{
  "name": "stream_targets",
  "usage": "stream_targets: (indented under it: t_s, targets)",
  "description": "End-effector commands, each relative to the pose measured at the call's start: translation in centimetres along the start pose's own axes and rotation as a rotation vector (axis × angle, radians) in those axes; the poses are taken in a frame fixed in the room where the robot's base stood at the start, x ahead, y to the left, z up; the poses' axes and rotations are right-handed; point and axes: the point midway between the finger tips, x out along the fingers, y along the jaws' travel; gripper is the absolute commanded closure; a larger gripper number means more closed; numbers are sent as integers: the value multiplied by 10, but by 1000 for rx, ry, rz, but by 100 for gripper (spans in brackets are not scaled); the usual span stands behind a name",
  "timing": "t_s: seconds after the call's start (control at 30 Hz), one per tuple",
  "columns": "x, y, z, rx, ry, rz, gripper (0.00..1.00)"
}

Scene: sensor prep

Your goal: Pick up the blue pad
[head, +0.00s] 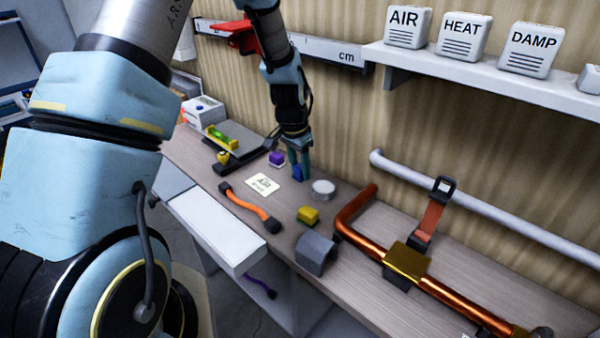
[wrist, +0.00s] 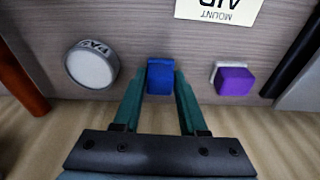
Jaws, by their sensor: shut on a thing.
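The blue pad (wrist: 160,76) is a small blue block between the two green fingers of my gripper (wrist: 159,92) in the wrist view. My gripper is shut on it. In the head view my gripper (head: 300,172) points down at the workbench, and a little of the blue pad (head: 297,172) shows between its fingers. The pad is at or close to the bench top; I cannot tell whether it touches it.
A white round puck (head: 323,188) stands right of my gripper and a purple block (head: 276,158) left of it. A yellow block (head: 308,215), an AIR card (head: 262,184), an orange strap (head: 250,205) and a copper pipe (head: 360,215) lie nearby.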

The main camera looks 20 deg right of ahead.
Motion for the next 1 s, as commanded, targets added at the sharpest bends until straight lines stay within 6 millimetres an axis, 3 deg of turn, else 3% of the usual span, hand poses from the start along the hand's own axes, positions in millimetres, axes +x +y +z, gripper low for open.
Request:
stream_targets:
  t_s: [0.37,0.8,1.0]
  targets:
    - [-6,0,-2,0,3,-1,100]
    - [-80,-1,-13,0,4,-2,100]
    - [-97,0,-15,0,1,-1,100]
